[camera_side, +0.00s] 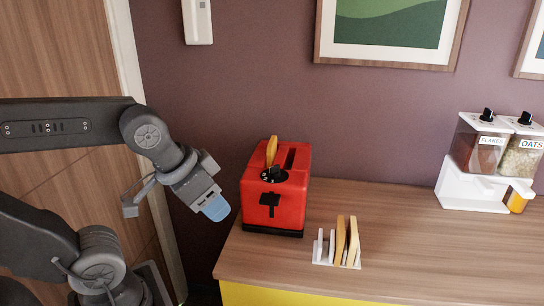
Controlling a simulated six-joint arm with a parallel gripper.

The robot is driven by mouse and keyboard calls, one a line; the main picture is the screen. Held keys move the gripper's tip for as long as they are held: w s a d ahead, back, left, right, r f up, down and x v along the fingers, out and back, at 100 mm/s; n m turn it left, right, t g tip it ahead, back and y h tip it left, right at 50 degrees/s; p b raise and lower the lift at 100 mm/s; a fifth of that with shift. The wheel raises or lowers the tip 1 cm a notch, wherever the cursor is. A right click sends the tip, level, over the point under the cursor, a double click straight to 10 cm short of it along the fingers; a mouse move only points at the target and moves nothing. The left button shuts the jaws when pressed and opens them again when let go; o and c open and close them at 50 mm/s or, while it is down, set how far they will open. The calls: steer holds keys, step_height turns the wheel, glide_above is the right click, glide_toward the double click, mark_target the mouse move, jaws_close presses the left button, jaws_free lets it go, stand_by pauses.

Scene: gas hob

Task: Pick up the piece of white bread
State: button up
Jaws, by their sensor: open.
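A slice of bread (271,152) stands upright in the left slot of the red toaster (274,203), its top sticking out. Two more bread slices stand upright in a white rack (320,249) in front of the toaster to the right: a left slice (340,241) and a right slice (352,241). All show golden-brown edges, and I cannot tell which is white bread. My gripper (215,208), with light blue fingers, is open and empty. It hangs tilted downward left of the toaster, apart from all the bread.
The wooden counter (420,245) is clear to the right of the rack. A white dispenser (470,190) labelled flakes and oats stands at the far right, with an orange-yellow item under it. The counter's left edge lies near my gripper. A wall is behind.

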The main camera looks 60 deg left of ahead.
steer(key=shift+r, duration=0.1)
step_height(320, 180, up, 7)
steer(key=n+g+y, duration=0.2)
steer(key=n+y, duration=0.1)
steer(key=n, duration=0.6)
glide_above(272, 140)
steer(key=s+d, duration=0.4)
steer(key=x, duration=0.8)
steer(key=shift+s+a, duration=0.1)
steer(key=shift+a, duration=0.15)
steer(key=shift+x, duration=2.75)
steer(key=shift+a, duration=0.1)
steer(key=shift+c, duration=0.3)
steer(key=shift+r, duration=0.1)
jaws_close()
